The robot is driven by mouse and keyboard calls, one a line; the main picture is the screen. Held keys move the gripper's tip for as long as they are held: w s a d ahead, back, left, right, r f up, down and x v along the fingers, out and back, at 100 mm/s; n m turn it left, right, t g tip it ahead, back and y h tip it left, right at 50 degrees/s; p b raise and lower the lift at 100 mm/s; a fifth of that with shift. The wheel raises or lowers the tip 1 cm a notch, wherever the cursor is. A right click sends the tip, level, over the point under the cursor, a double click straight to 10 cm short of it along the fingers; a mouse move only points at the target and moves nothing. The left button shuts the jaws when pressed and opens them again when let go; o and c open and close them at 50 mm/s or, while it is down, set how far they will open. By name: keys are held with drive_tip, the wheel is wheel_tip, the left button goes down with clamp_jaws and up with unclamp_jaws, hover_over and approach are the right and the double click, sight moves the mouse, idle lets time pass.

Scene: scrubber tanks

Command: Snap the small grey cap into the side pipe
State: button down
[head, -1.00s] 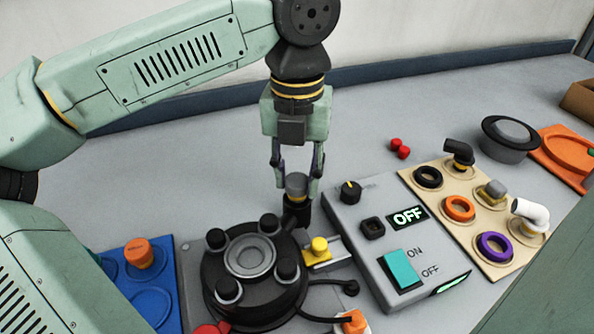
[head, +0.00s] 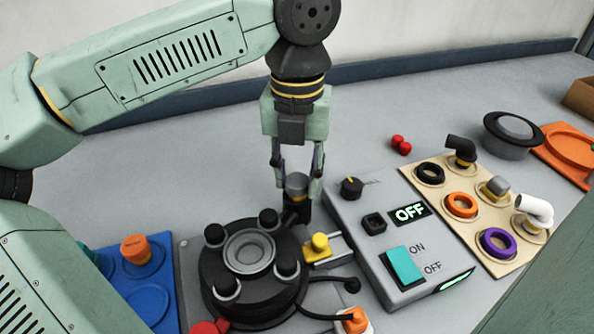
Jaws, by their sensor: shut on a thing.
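The small grey cap (head: 297,182) is between the fingers of my gripper (head: 297,177), which points straight down. The cap sits at the top of the short dark side pipe (head: 297,211) on the upper right of the black round tank (head: 213,285). Cap and pipe line up and look to be touching; I cannot tell how deep the cap sits. The fingers hide the cap's sides.
A grey control box (head: 372,235) reading OFF stands close on the right, beside a yellow-knobbed latch (head: 320,243). A beige board (head: 466,176) holds rings and elbows. A blue board (head: 150,300) lies left. Two red pieces (head: 400,145) lie behind. The table behind my gripper is clear.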

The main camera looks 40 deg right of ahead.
drive_tip(key=shift+f+b, duration=0.55)
drive_tip(key=shift+f, duration=0.1)
idle(1.5)
drive_tip(key=c, duration=1.1)
unclamp_jaws()
drive_tip(key=shift+o, duration=0.6)
drive_tip(key=o, duration=0.8)
drive_tip(key=shift+r, duration=0.15)
drive_tip(key=shift+r+p, duration=2.45)
drive_tip(key=shift+r, duration=1)
drive_tip(key=shift+f, duration=0.1)
